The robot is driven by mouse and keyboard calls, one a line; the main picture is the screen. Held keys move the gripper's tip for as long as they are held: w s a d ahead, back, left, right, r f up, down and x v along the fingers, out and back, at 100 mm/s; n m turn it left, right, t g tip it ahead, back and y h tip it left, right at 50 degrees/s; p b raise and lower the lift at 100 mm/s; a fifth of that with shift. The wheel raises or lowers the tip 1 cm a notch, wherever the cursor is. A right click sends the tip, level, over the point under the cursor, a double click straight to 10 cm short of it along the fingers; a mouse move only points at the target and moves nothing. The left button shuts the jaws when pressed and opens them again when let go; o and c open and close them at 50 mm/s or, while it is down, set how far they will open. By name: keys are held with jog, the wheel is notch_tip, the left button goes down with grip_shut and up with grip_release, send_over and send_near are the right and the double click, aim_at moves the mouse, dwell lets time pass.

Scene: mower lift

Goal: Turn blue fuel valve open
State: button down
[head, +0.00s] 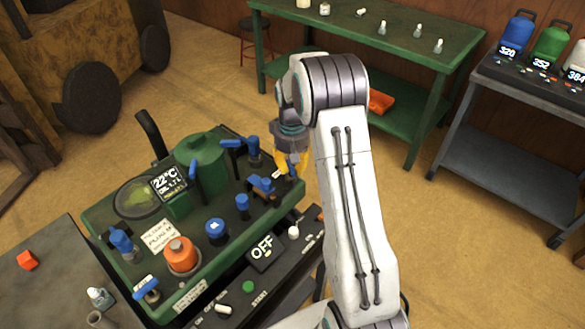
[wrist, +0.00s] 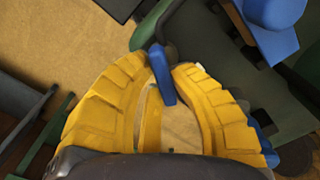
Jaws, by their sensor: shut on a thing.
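My gripper (head: 293,160) is at the right edge of a green machine panel (head: 110,270), partly hidden by my arm in the head view. In the wrist view, the yellow fingers of my gripper (wrist: 163,72) are closed around a blue lever (wrist: 162,78), which stands between the fingertips. A blue valve handle (head: 262,185) lies just left of my gripper in the head view. I cannot tell for sure that it is the held lever. No readable label shows which blue part is the fuel valve.
Other blue levers and knobs stand close by, including a blue lever (head: 253,148), a blue knob (head: 242,205) and a blue cap (head: 216,230). An orange knob (head: 180,252) and an OFF display (head: 263,248) are in front. A green bench (head: 410,45) stands behind.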

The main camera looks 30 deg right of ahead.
jog(key=n, duration=0.5)
jog(key=shift+a+n+b, duration=0.15)
jog(key=shift+n+b, duration=0.2)
jog(key=shift+n, duration=0.05)
dwell(0.4)
jog(key=c, duration=1.1)
grip_release()
jog(key=shift+w, duration=0.1)
notch_tip(320, 180, up, 12)
